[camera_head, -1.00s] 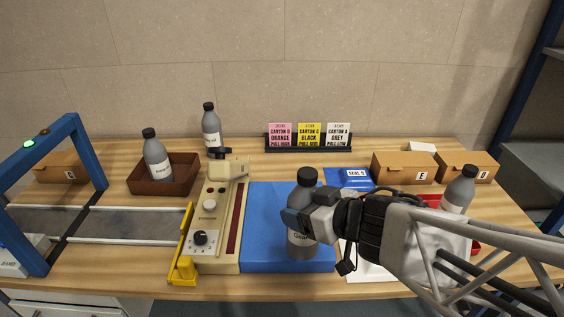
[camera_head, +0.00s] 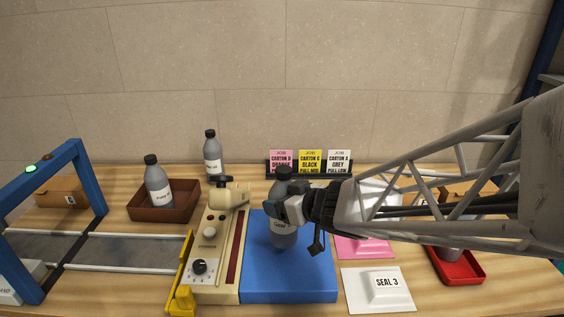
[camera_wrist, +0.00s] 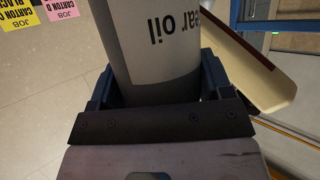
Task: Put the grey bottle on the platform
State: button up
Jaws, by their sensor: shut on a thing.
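My gripper (camera_head: 284,208) is shut on a grey bottle (camera_head: 284,236) with a black cap and holds it upright. In the wrist view the bottle (camera_wrist: 152,45) sits between both fingers, its label partly reading "ear oil". The bottle is over the middle of the blue platform (camera_head: 290,285), beside the cream press; I cannot tell whether its base touches. Other grey bottles show: one stands in the brown tray (camera_head: 137,212), one behind the press (camera_head: 211,142), and part of one is in the red tray (camera_head: 465,272), mostly hidden by my arm.
The cream press (camera_head: 222,225) with knobs and a yellow guard (camera_head: 181,285) borders the platform's left side. A white "SEAL 3" pad (camera_head: 376,297) and a pink pad (camera_head: 362,247) lie to its right. Job cards (camera_head: 310,160) stand behind. The blue platform's front half is clear.

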dwell(0.3)
jog(key=shift+f, duration=1.85)
jog(key=o, duration=1.3)
jog(key=shift+o, duration=0.2)
jog(key=v, duration=1.2)
jog(key=shift+w, duration=0.1)
